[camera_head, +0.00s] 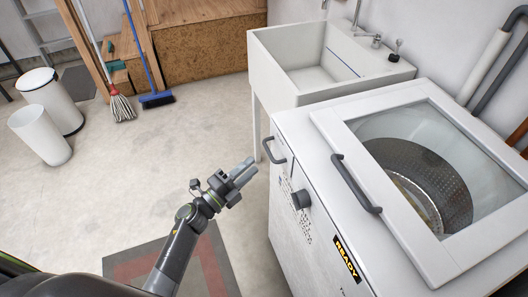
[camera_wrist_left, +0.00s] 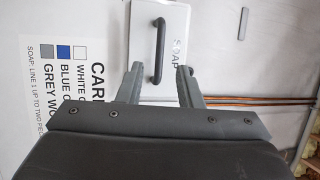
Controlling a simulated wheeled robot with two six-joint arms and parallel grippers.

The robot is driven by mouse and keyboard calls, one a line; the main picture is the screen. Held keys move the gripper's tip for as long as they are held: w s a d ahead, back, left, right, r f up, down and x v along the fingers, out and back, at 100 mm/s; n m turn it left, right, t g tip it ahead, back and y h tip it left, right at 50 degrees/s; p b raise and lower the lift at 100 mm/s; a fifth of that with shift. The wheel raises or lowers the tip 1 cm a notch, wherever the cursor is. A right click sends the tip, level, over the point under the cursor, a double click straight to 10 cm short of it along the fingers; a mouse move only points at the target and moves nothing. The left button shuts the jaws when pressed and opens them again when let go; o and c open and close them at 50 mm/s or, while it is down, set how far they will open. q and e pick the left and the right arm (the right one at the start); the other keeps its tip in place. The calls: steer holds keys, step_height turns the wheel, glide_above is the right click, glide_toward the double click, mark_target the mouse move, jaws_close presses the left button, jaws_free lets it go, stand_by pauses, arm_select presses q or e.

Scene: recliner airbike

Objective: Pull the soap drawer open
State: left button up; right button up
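The soap drawer is a pale panel marked SOAP (camera_wrist_left: 183,22) in the left wrist view, with a dark upright bar handle (camera_wrist_left: 157,50). No drawer juts out of the machine's front in the head view, where a dark handle (camera_head: 273,150) shows near the top left corner of that front. My left gripper (camera_head: 247,171) is in front of the machine, left of this handle and apart from it. In the left wrist view its two fingers (camera_wrist_left: 159,76) are spread and empty, with the handle ahead between them. My right gripper is out of view.
The white washing machine (camera_head: 295,125) has a glass lid with a grey handle (camera_head: 356,183), a dark knob (camera_head: 301,199) and a READY sign (camera_head: 347,259). A sink (camera_head: 283,64) stands behind it. The floor left of the machine is mostly clear, with a mat (camera_head: 215,262) under my arm.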

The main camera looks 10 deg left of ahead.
arm_select(q)
steer(key=x, duration=0.6)
steer(key=shift+w, duration=0.15)
steer(key=shift+d, duration=0.1)
steer(key=shift+c, duration=0.2)
jaws_close()
